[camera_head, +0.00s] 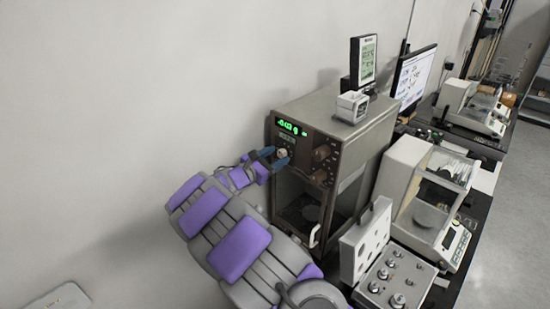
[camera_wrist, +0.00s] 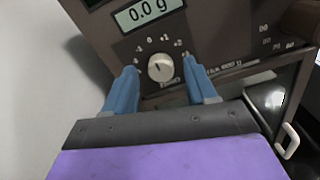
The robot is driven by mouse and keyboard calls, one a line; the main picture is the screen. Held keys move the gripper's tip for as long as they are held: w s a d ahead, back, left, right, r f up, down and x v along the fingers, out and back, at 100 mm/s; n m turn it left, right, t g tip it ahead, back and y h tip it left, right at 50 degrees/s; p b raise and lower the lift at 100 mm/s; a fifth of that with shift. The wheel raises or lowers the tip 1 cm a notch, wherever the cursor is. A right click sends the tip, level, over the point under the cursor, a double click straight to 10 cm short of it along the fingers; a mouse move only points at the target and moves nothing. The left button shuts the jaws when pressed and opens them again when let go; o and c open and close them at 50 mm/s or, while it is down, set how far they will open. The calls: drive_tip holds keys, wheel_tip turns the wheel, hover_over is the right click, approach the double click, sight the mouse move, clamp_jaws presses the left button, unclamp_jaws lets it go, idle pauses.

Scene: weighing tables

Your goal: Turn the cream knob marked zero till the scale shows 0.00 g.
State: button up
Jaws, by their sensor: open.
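The scale (camera_head: 349,165) is a tall brown and grey cabinet with a glass front. Its green lit display (camera_head: 292,128) seems to read about -0.03 g, with small digits that are hard to make out. The knob also shows in the head view (camera_head: 282,153). My gripper (camera_wrist: 163,82) is open, its blue fingers on either side of the knob, with gaps visible between them and it.
Two larger brown knobs (camera_head: 321,153) are right of the cream knob. A door handle (camera_wrist: 288,141) is below right. A second balance (camera_head: 425,195) and a case of metal weights (camera_head: 395,276) stand to the right. A wall is at left.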

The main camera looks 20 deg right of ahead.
drive_tip(key=shift+a, duration=0.3)
drive_tip(key=shift+c, duration=0.7)
drive_tip(key=shift+d, duration=0.35)
drive_tip(key=c, duration=0.9)
drive_tip(key=shift+m+b, duration=0.3)
drive_tip(key=shift+b, duration=0.05)
drive_tip(key=shift+f+m+b, duration=0.15)
drive_tip(key=shift+m+b, duration=0.9)
drive_tip(key=shift+m, duration=0.15)
drive_tip(key=shift+m+b, duration=1)
drive_tip(key=shift+m, duration=0.3)
